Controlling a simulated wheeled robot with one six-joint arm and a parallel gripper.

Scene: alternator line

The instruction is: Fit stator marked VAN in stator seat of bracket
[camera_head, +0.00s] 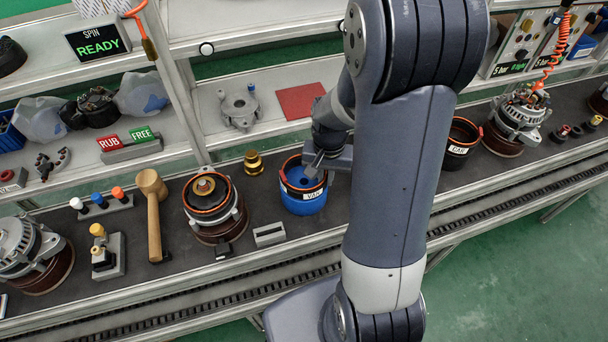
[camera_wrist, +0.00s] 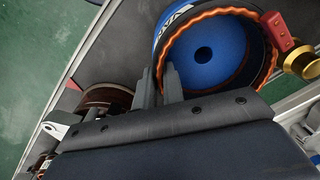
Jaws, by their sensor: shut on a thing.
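The stator marked VAN (camera_head: 312,196) is a dark ring with an orange winding edge. It also shows in the wrist view (camera_wrist: 163,40). It is upright at a blue round holder (camera_head: 303,208), whose blue inside with a centre hole shows through the ring. My gripper (camera_head: 315,170) is shut on the stator's wall; in the wrist view its fingers (camera_wrist: 160,75) meet the near rim. To the left, a grey bracket (camera_head: 238,212) on a brown round base carries an orange-edged ring around a core. Whether its seat is free is not clear.
A stator marked CAR (camera_head: 457,150) stands right of my arm. A brass part (camera_head: 253,162) is just left of the blue holder, and a small grey block (camera_head: 269,235) lies in front. My arm hides the bench's middle.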

